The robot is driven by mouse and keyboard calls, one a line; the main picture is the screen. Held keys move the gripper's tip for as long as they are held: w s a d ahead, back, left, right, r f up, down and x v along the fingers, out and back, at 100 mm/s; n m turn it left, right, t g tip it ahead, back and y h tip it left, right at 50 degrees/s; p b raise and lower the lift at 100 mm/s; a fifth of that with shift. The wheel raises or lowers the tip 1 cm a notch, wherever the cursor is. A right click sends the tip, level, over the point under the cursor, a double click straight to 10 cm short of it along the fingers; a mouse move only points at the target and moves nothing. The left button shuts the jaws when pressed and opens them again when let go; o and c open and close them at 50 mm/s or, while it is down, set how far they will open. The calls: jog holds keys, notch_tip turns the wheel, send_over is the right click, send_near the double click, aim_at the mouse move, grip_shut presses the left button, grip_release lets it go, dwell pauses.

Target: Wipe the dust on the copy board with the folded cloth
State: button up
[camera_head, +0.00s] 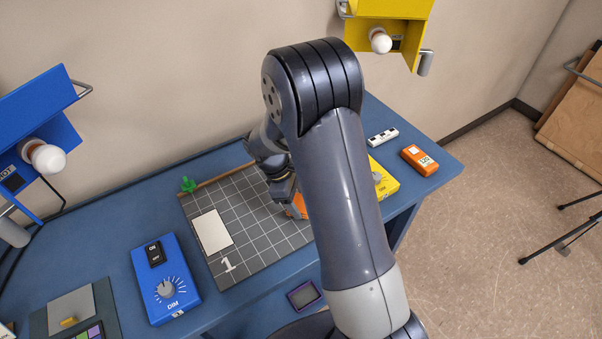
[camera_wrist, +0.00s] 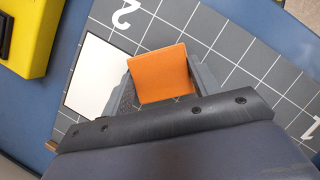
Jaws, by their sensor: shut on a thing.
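The copy board (camera_head: 255,232) is a dark grey gridded panel lying on the blue table. A "1" marks its near left part, and a "2" shows in the wrist view. My gripper (camera_wrist: 163,82) is shut on the folded cloth (camera_wrist: 163,75), an orange square held between the two fingers over the board. In the head view my arm hides most of the gripper, and only a sliver of the cloth (camera_head: 300,206) shows. I cannot tell whether the cloth touches the board. I cannot make out dust on the visible part.
A white card (camera_head: 212,231) lies on the board's left part; another white card (camera_wrist: 101,75) shows in the wrist view. A blue dimmer box (camera_head: 181,302) stands left, a yellow box (camera_head: 388,187) right. Blue (camera_head: 40,110) and yellow (camera_head: 408,12) lamps flank the table.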

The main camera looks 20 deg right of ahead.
jog(key=r, duration=0.2)
jog(key=r+p, duration=0.1)
jog(key=shift+s+a+r, duration=0.1)
jog(key=shift+a, duration=0.2)
jog(key=shift+d+r+p, duration=0.1)
jog(key=shift+r+p, duration=0.45)
jog(key=shift+r, duration=0.2)
jog(key=shift+r+p, duration=1.1)
jog(key=shift+r, duration=0.4)
jog(key=shift+f, duration=0.1)
